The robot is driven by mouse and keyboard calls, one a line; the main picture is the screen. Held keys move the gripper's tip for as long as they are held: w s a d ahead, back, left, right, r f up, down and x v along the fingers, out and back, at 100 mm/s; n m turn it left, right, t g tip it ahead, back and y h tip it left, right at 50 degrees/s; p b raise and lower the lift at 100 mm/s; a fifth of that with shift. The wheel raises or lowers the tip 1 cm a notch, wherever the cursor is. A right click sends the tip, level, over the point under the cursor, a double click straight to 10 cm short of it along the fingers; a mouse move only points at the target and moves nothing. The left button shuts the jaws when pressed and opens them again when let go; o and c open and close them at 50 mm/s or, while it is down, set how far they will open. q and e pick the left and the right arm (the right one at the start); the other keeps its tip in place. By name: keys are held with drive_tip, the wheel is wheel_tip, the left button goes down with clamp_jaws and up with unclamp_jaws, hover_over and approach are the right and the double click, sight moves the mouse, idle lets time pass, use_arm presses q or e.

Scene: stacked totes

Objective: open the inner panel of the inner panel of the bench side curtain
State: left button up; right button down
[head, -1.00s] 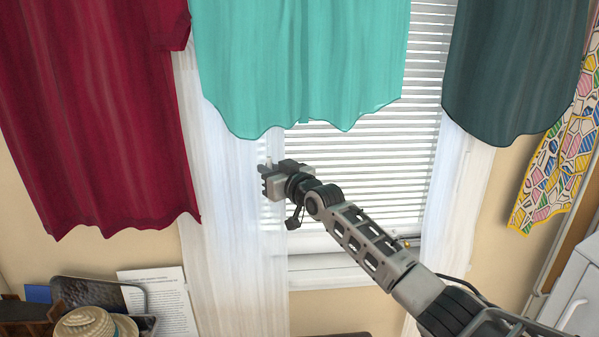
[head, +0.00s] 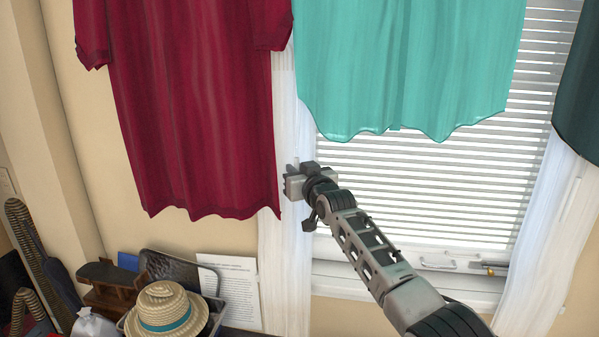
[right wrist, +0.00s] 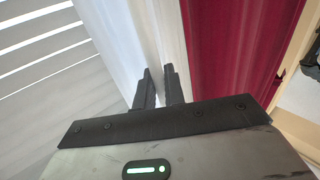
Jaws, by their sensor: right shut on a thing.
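A white sheer curtain panel (head: 284,285) hangs at the left side of the window, gathered into a narrow strip. Its upper part is partly hidden behind the red and turquoise garments. My right gripper (head: 289,180) is at the panel, close to the lower right edge of the red garment. In the right wrist view the white panel (right wrist: 165,30) runs between the two near-parallel fingers (right wrist: 158,75), and the gripper is shut on it. Another white curtain panel (head: 540,240) hangs at the right side of the window. My left gripper is not in view.
A red garment (head: 200,120), a turquoise one (head: 400,70) and a dark one (head: 580,90) hang in front. White blinds (head: 430,180) cover the window. A straw hat (head: 165,308), a paper sheet (head: 232,285) and a tray (head: 180,268) are at lower left.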

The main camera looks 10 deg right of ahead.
drive_tip(key=c, duration=1.6)
unclamp_jaws()
drive_tip(key=v, duration=1.6)
drive_tip(key=shift+a, duration=0.1)
drive_tip(key=s+f+g+h, duration=0.1)
drive_tip(key=s+f+g, duration=0.1)
drive_tip(key=s+f, duration=0.7)
drive_tip(key=s+f+g, duration=0.2)
drive_tip(key=s+f, duration=0.3)
drive_tip(key=f, duration=0.8)
drive_tip(key=s+f+g, duration=0.1)
drive_tip(key=s+f, duration=0.4)
drive_tip(key=s, duration=0.4)
drive_tip(key=s+f+g, duration=0.2)
drive_tip(key=s+f, duration=0.3)
drive_tip(key=s, duration=0.4)
drive_tip(key=shift+a, duration=0.3)
